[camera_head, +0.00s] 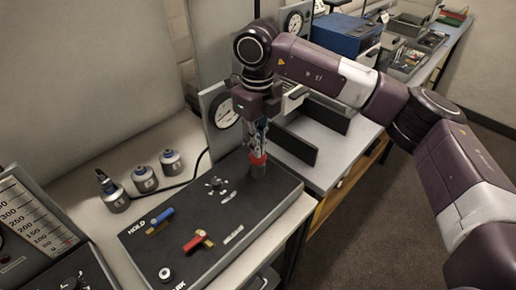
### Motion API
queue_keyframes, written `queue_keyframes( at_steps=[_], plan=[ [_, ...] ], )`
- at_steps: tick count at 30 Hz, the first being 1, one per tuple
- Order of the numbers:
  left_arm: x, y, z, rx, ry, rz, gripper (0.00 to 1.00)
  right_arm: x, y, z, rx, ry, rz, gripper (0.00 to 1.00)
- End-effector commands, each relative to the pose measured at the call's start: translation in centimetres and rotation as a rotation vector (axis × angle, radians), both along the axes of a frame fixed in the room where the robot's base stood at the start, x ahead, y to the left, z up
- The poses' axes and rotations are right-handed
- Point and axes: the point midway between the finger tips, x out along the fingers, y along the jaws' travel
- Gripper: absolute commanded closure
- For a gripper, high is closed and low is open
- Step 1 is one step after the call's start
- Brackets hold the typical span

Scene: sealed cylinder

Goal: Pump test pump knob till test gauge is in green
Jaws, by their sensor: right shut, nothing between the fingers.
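My right gripper (258,156) points straight down over the far right corner of the black test panel (205,252). Its fingers are shut and empty, with red at the tips. A short grey-brown cylindrical knob (258,171), which looks like the pump knob, stands on the panel directly under the tips. The tips are at its top; I cannot tell whether they touch. My left gripper is not in view.
The panel also carries a blue lever (160,217), a red lever (195,241) and a small black knob (215,184). Several small grey cylinders (144,179) stand left of it. A gauge box (35,225) is at the far left. Another gauge (294,22) stands behind.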

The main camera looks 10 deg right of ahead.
Motion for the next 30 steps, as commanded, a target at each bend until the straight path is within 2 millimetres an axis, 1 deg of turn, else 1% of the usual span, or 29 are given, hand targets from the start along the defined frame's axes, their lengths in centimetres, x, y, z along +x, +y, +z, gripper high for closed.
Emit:
queue_keyframes(
  at_steps=[8, 18, 30],
  plan=[
    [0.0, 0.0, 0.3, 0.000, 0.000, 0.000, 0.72, -0.1, 0.0, 0.1, -0.002, 0.005, 0.001, 1.00],
    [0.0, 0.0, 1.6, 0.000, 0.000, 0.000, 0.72, -0.1, 0.0, 2.7, -0.002, 0.005, 0.000, 1.00],
    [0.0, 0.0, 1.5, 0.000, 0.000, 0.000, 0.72, -0.1, 0.0, 2.7, -0.001, 0.003, 0.000, 1.00]
  ],
)
